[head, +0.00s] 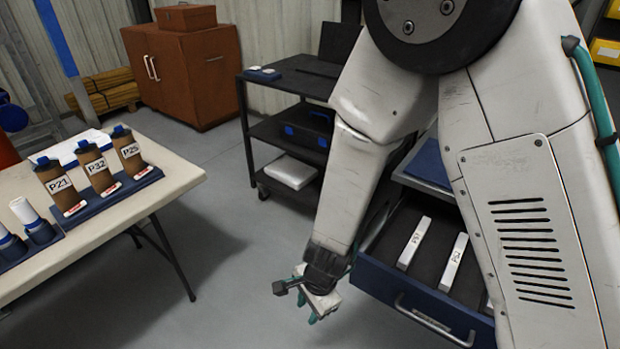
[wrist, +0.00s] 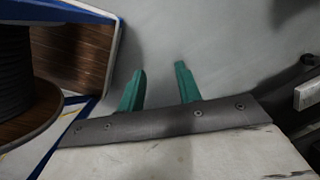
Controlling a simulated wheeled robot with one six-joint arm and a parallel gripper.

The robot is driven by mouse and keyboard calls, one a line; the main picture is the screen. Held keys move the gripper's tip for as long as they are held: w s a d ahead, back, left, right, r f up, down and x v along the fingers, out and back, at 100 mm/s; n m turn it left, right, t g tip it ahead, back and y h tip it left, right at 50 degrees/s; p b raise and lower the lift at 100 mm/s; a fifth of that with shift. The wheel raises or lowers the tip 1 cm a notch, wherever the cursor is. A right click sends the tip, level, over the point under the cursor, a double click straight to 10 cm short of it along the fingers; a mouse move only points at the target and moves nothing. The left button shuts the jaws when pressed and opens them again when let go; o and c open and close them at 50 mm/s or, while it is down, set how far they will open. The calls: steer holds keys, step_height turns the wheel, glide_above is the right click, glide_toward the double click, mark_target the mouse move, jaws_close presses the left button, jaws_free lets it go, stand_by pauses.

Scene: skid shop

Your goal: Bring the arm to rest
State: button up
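My gripper (head: 307,309) hangs low over the grey floor at the end of my arm, between the table and the open drawer. In the wrist view my gripper (wrist: 160,70) shows two green fingers standing apart, with nothing between them. It is open and empty. The fingers touch nothing that I can see. My arm comes down from the top right and hides part of the cart and the drawer.
An open blue drawer (head: 420,315) with white labelled bars is close right of my gripper. A cream table (head: 150,190) at left holds brown bottles P21, P32 and P25. A dark cart (head: 262,128) stands behind. A dark spool (wrist: 30,90) shows in the wrist view. Floor at lower left is clear.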

steer(key=s+d+r+n+g, duration=0.1)
steer(key=d+r+n, duration=0.2)
steer(key=r, duration=0.3)
steer(key=s+d+r+n+g+y, duration=0.1)
steer(key=s+d+r+n, duration=0.15)
steer(key=r, duration=0.45)
steer(key=s+d+r+n+g, duration=0.1)
steer(key=d+r+n, duration=0.1)
steer(key=r+n, duration=0.3)
steer(key=s+d+r+t+h, duration=0.1)
steer(key=s+d+r, duration=0.3)
steer(key=d+r, duration=0.4)
steer(key=s+d+r+t+h, duration=0.2)
steer(key=s+d+r+t, duration=0.1)
steer(key=d+r, duration=0.6)
steer(key=shift+s+d+r+n+t, duration=0.15)
steer(key=shift+s+d+n+t, duration=0.3)
steer(key=shift+d, duration=0.75)
